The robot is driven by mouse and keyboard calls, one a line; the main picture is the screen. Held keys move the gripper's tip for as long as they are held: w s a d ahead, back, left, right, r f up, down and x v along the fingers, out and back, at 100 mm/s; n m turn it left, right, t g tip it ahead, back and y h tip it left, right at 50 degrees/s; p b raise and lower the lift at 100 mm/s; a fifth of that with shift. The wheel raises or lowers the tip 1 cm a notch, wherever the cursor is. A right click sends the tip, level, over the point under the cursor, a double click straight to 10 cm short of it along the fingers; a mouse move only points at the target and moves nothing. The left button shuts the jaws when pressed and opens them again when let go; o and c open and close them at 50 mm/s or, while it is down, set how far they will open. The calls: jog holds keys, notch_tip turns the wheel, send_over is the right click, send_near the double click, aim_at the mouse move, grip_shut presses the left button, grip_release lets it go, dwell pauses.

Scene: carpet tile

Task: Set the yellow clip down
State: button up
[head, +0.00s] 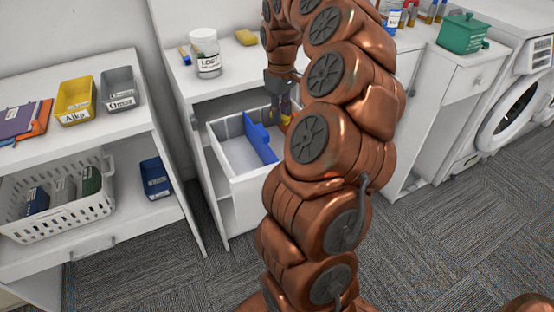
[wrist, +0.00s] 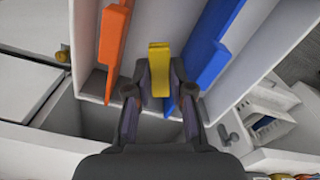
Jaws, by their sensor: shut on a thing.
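In the wrist view my gripper (wrist: 160,82) is shut on the yellow clip (wrist: 159,58), which sits between its two fingertips. The clip is over the open white drawer (wrist: 245,38), between an orange divider (wrist: 115,42) on the left and a blue divider (wrist: 208,48) on the right. In the head view my gripper (head: 284,112) is at the far right part of the drawer (head: 229,163), past the blue divider (head: 261,140). My arm hides part of the drawer there. I cannot tell whether the clip touches the drawer floor.
A white jar (head: 205,55) labelled LOST and a yellow block (head: 246,37) stand on the counter above the drawer. To the left, a shelf unit holds a yellow tray (head: 75,101), a grey tray (head: 122,90) and a white basket (head: 60,205). The drawer's left part looks empty.

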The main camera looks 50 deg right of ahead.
aim_at(279, 153)
jog(key=f, duration=0.1)
jog(key=b, duration=0.1)
jog(key=f, duration=0.1)
jog(key=shift+w+f+b, duration=0.25)
jog(key=shift+f+b, duration=0.1)
jog(key=shift+f, duration=4.95)
jog(key=shift+f, duration=0.15)
jog(key=o, duration=0.8)
jog(key=shift+o, duration=0.2)
notch_tip(279, 153, up, 12)
jog(key=shift+r, duration=0.2)
